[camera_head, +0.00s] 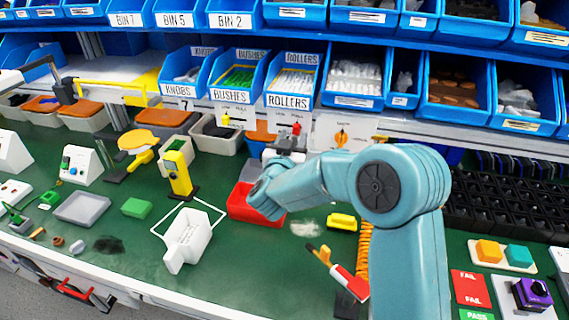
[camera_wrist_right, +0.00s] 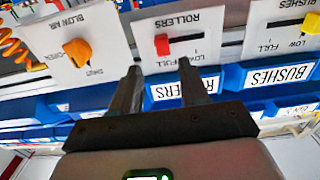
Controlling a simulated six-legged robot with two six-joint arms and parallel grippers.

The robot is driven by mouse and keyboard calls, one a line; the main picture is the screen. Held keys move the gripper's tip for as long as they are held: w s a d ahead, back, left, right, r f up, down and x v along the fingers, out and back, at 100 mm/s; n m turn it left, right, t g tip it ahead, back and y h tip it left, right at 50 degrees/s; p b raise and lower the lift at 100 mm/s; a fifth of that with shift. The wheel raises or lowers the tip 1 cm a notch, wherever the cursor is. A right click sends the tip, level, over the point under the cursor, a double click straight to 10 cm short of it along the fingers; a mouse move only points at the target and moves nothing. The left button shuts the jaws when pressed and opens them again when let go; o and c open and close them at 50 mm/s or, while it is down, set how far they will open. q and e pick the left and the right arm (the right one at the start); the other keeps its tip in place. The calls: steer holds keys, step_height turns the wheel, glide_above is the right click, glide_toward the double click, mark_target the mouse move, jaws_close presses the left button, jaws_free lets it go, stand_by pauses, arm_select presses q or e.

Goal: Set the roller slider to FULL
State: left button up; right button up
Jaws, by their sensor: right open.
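The roller slider has a red knob (camera_wrist_right: 162,45) in a dark slot on a white panel (camera_wrist_right: 190,22) lettered ROLLERS, which is upside down in the right wrist view. The knob sits at the slot's left end there, apparently the FULL end. In the head view the red knob (camera_head: 296,129) shows just above my right gripper (camera_head: 291,140). In the right wrist view, my right gripper (camera_wrist_right: 158,65) is open and empty. Its two fingers are apart, with the knob between and beyond them; I see no contact. My left gripper is not in view.
A BUSHES slider with a yellow knob (camera_wrist_right: 311,22) and a BLOW AIR panel with an orange knob (camera_wrist_right: 77,52) flank the roller panel. A blue ROLLERS bin (camera_head: 295,80) is above. A red tray (camera_head: 240,204) lies on the green bench below.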

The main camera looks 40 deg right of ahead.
steer(key=b+v, duration=0.2)
steer(key=v, duration=1)
steer(key=shift+r, duration=0.1)
